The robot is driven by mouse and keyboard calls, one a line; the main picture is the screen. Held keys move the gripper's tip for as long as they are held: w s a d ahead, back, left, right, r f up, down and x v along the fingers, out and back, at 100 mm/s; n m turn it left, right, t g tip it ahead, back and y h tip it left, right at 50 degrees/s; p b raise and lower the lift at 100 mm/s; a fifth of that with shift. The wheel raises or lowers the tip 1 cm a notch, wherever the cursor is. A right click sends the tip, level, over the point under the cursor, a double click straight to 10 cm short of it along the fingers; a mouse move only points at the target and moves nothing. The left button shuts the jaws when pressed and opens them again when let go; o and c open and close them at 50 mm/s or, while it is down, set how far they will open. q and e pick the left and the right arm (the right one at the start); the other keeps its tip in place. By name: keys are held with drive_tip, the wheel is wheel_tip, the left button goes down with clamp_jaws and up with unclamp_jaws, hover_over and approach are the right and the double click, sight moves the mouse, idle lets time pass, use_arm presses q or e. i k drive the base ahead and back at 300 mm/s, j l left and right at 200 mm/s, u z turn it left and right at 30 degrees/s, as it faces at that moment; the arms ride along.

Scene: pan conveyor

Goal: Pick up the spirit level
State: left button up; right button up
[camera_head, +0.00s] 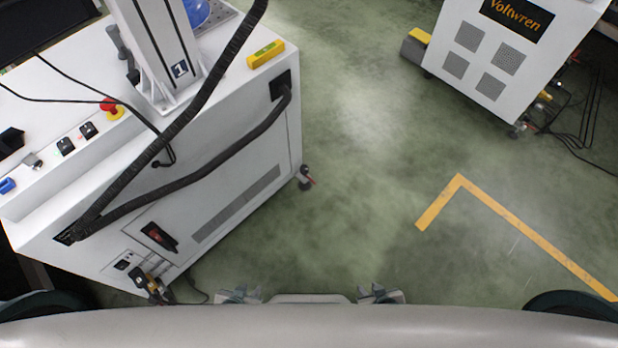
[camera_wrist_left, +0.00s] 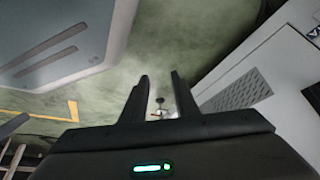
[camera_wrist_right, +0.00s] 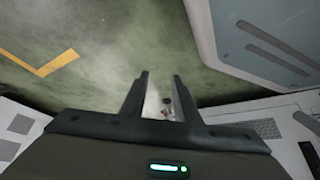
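The spirit level (camera_head: 266,54), a small yellow bar, lies on the near right corner of the white machine's top (camera_head: 230,72) at the left. I cannot make it out in either wrist view. My left gripper (camera_head: 240,297) is low at the bottom of the head view, well away from the level; its two fingers stand apart and empty in the left wrist view (camera_wrist_left: 160,78). My right gripper (camera_head: 380,296) is at the bottom too, further right; its fingers are apart and empty in the right wrist view (camera_wrist_right: 161,77).
A black cable hose (camera_head: 190,120) loops over the machine's front and near the level. A column (camera_head: 160,50) and a red button (camera_head: 110,107) stand on its top. Another white cabinet (camera_head: 500,60) is at the upper right. The green floor between, with yellow tape (camera_head: 530,235), is clear.

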sight(270, 52)
drive_tip(key=u, duration=0.5)
drive_tip(key=i+l+u, duration=0.1)
drive_tip(key=l+u, duration=0.25)
drive_tip(key=i+l+u, duration=0.1)
drive_tip(key=u, duration=0.25)
drive_tip(key=l+u, duration=0.55)
drive_tip(key=l, duration=0.5)
drive_tip(key=l+u, duration=0.2)
drive_tip(key=l, duration=0.5)
drive_tip(key=k+l+u, duration=0.2)
drive_tip(key=l, duration=0.5)
drive_tip(key=k+l, duration=0.1)
drive_tip(key=l, duration=1.4)
drive_tip(key=k, duration=0.05)
